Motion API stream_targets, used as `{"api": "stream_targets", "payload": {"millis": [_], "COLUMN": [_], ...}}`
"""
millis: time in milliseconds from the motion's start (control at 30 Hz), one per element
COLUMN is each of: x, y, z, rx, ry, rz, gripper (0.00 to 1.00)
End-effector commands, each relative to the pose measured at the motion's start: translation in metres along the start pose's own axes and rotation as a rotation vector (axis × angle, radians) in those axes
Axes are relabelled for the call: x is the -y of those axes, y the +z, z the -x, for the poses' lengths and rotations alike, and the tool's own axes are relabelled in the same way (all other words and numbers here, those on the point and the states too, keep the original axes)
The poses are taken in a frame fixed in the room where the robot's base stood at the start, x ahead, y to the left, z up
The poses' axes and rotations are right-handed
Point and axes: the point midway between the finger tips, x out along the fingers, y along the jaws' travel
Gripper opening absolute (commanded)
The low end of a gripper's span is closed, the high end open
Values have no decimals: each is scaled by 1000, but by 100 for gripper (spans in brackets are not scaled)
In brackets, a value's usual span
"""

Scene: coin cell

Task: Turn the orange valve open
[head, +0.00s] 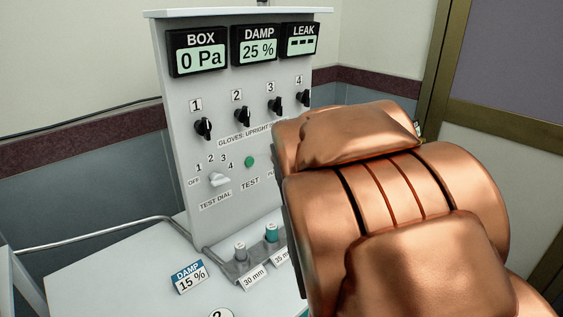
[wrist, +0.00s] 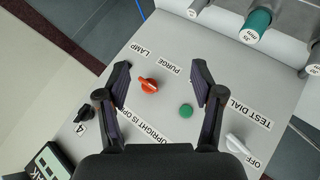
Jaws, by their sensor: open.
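The orange valve (wrist: 148,85) shows in the wrist view as a small orange-red knob on the grey panel, by the PURGE and LAMP labels. Its pointer end is tilted toward the lower right there. My gripper (wrist: 161,72) is open and empty, with one finger on each side of the valve in the picture, the left finger nearer to it. I cannot tell how far the fingertips are from the panel. In the head view my copper-coloured arm hides the valve and the gripper.
The panel (head: 173,100) carries BOX, DAMP and LEAK displays, several black knobs (head: 204,128), a white test dial (head: 219,179) and a green button (wrist: 186,110) close to the valve. Capped cylinders (head: 240,250) and a DAMP 15 % card (head: 189,277) are on the bench below.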

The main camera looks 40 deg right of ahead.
Motion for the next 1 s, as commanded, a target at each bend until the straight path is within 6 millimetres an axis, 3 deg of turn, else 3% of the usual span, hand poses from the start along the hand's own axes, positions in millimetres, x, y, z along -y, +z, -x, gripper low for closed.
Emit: {"api": "stream_targets", "payload": {"millis": [33, 200, 433, 633, 1000], "x": [-14, -62, -94, -94, -55], "y": [-4, -35, -65, -79, -67], "z": [-16, -46, -78, -99, -115], "rx": [-39, -201, -412, -609, -956], "ry": [44, 184, 310, 368, 373], "rz": [34, 190, 429, 633, 869], "gripper": [67, 67, 67, 67, 67]}}
